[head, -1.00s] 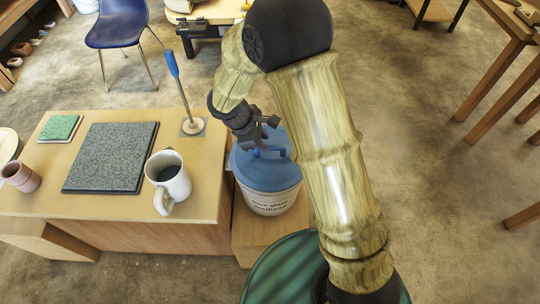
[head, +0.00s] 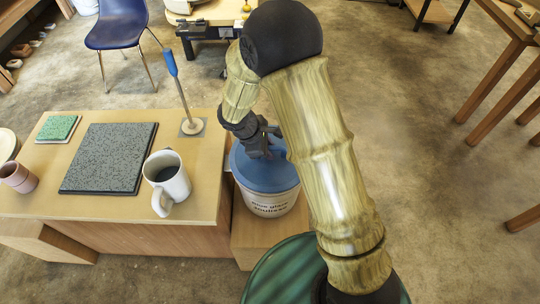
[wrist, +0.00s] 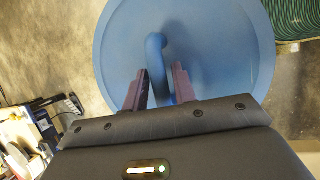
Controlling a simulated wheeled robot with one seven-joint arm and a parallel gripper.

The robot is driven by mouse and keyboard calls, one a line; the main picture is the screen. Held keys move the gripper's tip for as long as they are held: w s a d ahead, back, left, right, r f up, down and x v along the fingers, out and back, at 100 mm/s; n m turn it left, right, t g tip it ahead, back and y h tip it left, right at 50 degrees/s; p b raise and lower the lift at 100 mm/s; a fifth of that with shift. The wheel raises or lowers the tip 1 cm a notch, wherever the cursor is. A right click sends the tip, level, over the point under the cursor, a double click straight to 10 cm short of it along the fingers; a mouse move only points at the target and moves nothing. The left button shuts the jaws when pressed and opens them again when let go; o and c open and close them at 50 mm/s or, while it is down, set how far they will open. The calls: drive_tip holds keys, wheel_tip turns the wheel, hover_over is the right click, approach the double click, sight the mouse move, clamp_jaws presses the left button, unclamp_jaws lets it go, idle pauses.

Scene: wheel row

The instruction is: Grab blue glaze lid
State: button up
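The blue glaze lid (head: 266,176) sits on a white bucket (head: 270,204) with dark lettering, to the right of the table. In the wrist view the lid (wrist: 232,45) fills the upper middle as a round blue disc. Its raised blue handle (wrist: 156,50) runs down between the two fingers. My gripper (wrist: 160,80) is open, with one finger on each side of the handle and a small gap showing at the left. In the head view my gripper (head: 264,147) is over the lid, and the handle is mostly hidden behind it.
A wooden table (head: 85,212) on the left holds a white mug (head: 167,180), a speckled slab (head: 108,158), a green tile (head: 57,129), a pink cup (head: 18,177) and an upright blue-handled tool (head: 178,85). A blue chair (head: 117,25) stands behind.

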drive_tip(key=shift+c, duration=0.2)
clamp_jaws()
wheel_tip(320, 180, up, 10)
drive_tip(key=shift+p, duration=1.2)
